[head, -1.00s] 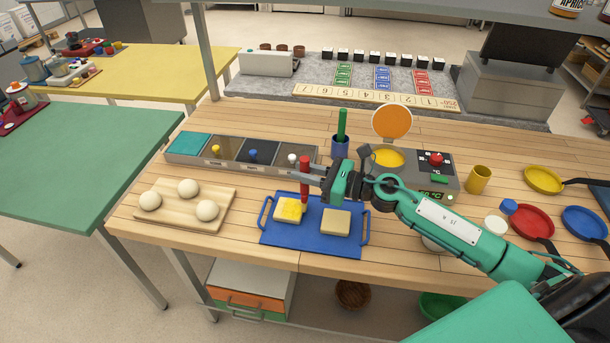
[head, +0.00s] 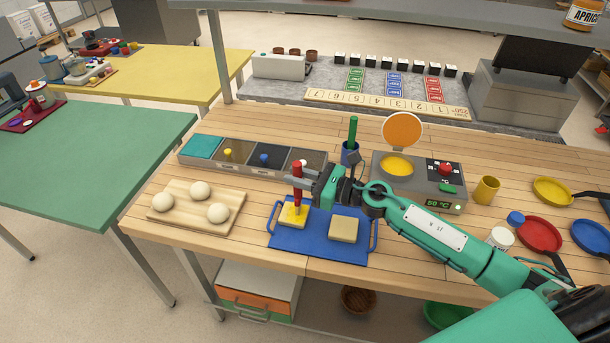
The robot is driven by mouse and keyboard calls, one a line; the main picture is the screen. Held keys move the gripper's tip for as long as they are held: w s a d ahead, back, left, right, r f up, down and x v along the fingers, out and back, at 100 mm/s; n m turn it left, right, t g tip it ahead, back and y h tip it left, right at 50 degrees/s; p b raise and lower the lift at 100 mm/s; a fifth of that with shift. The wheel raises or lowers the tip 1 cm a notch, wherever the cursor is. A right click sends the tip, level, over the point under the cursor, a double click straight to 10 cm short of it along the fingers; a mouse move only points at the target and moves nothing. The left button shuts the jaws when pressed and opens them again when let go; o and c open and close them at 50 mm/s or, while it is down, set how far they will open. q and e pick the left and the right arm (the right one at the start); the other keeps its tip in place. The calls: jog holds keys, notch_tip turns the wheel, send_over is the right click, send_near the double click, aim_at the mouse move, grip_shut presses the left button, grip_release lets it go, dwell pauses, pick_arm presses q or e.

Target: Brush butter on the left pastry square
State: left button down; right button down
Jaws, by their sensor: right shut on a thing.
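My right gripper (head: 303,180) is shut on a red-handled brush (head: 297,178), held upright over the blue tray (head: 322,250). The brush's lower end is at the left pastry square (head: 289,218), which shows a yellow coating on its top. I cannot tell whether the bristles touch it. The right pastry square (head: 344,229) is plain pale tan, on the same tray. The yellow butter (head: 396,167) is in a round pan on the grey warmer (head: 431,202) at the back right. My left gripper is not in view.
A wooden board (head: 179,222) with three dough balls stands left of the tray. A grey bin row (head: 211,161) lies behind it. A blue cup (head: 350,153) with a green-handled tool stands behind my gripper. A yellow cup (head: 487,188) and coloured pans (head: 540,234) are at the right.

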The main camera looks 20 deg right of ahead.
jog(key=shift+w+a, duration=0.3)
jog(key=shift+a, duration=0.2)
notch_tip(320, 180, up, 7)
jog(key=p, duration=0.6)
